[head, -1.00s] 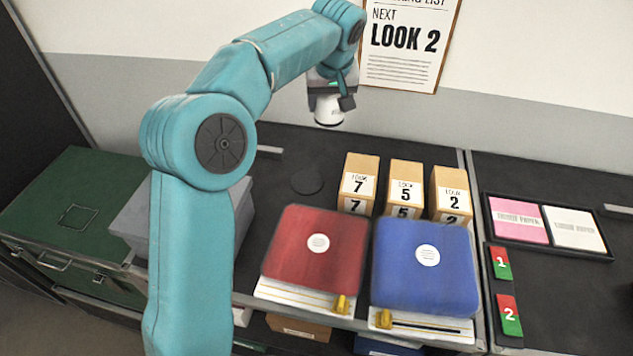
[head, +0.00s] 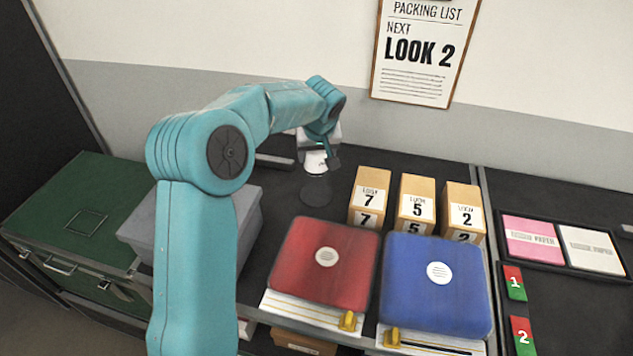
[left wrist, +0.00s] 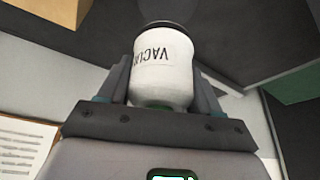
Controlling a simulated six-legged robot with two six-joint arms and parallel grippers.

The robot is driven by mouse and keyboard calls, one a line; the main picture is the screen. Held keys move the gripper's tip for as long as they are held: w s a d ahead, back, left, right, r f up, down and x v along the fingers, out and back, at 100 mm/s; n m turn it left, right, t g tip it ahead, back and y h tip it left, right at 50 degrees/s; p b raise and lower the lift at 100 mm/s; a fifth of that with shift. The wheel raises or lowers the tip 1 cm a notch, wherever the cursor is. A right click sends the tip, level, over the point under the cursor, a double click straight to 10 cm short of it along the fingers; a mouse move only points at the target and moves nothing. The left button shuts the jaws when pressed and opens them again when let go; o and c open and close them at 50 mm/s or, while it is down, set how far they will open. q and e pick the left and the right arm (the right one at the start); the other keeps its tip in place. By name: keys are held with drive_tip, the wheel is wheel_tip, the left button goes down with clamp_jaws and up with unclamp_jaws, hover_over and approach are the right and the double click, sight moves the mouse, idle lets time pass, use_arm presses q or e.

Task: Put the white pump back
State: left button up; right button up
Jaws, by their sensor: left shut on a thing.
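The white pump (left wrist: 163,72) is between the fingers of my left gripper (left wrist: 163,85) in the left wrist view, with lettering starting "VACU" upside down on its side. In the head view the pump (head: 315,162) shows below the left gripper (head: 320,150), partly hidden by it. My left gripper is shut on the pump. A dark round pad (head: 316,190) lies on the black counter just below and in front of the pump. I cannot tell whether the pump touches the counter. My right gripper is not in view.
Boxes labelled 7 (head: 370,200), 5 (head: 416,210) and 2 (head: 464,216) stand right of the pad. Red (head: 325,262) and blue (head: 434,284) cases lie in front. A grey box (head: 250,222) and green trunk (head: 75,205) are left. A paper tray (head: 560,262) is at right.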

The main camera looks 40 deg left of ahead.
sight(318, 165)
use_arm(q)
wheel_tip(318, 165, down, 9)
drive_tip(key=shift+f, duration=0.1)
idle(0.3)
drive_tip(key=shift+f, duration=0.1)
drive_tip(key=o, duration=1.4)
drive_tip(key=shift+r+p, duration=0.3)
drive_tip(key=shift+r, duration=0.1)
drive_tip(key=b+v, duration=0.1)
drive_tip(key=v, duration=1)
drive_tip(key=shift+s+d+r, duration=0.15)
drive_tip(key=shift+d+r, duration=0.05)
drive_tip(key=shift+d, duration=0.05)
